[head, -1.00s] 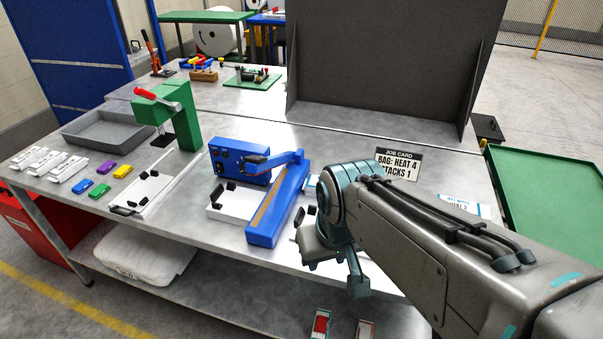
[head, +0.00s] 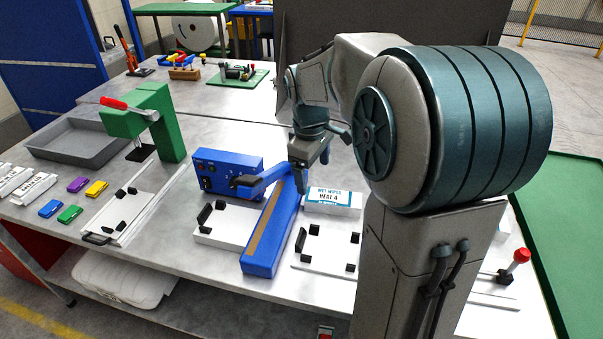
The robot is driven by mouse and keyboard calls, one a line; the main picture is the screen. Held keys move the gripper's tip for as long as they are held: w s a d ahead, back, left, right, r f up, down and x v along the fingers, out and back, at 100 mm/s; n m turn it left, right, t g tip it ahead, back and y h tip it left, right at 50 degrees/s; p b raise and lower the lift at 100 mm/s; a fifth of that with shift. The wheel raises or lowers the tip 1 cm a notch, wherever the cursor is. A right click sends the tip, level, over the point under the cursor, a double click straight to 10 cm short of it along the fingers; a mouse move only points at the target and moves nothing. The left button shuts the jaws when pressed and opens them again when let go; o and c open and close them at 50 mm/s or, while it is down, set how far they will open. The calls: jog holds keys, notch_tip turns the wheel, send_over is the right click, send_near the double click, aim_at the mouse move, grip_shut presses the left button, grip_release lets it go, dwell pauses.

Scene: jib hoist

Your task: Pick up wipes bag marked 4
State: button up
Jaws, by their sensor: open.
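The wipes bag (head: 334,198) is a white packet with a blue label reading "WET WIPES HEAT 4". It lies on the steel bench, just right of the blue sealer. My gripper (head: 313,176) is open and points down, above and slightly left of the bag in the picture. It appears apart from the bag, though the exact height gap is hard to tell. My arm's large grey and teal links hide the bench to the right of the bag.
The blue sealer (head: 272,235) stands close left of the bag. A white fixture plate (head: 325,262) with black blocks lies in front. A green press (head: 160,118) and grey tray (head: 80,142) are farther left. A dark panel (head: 440,22) stands behind.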

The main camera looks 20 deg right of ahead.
jog(key=w+d+f+n+y, duration=0.1)
jog(key=w+d+f+n, duration=0.35)
jog(key=w+d, duration=0.35)
send_over(327, 196)
jog(key=shift+g, duration=0.4)
notch_tip(327, 196, down, 9)
jog(key=shift+w+d+r, duration=0.1)
jog(key=shift+r, duration=0.1)
jog(key=shift+f, duration=2.85)
jog(key=c, duration=1)
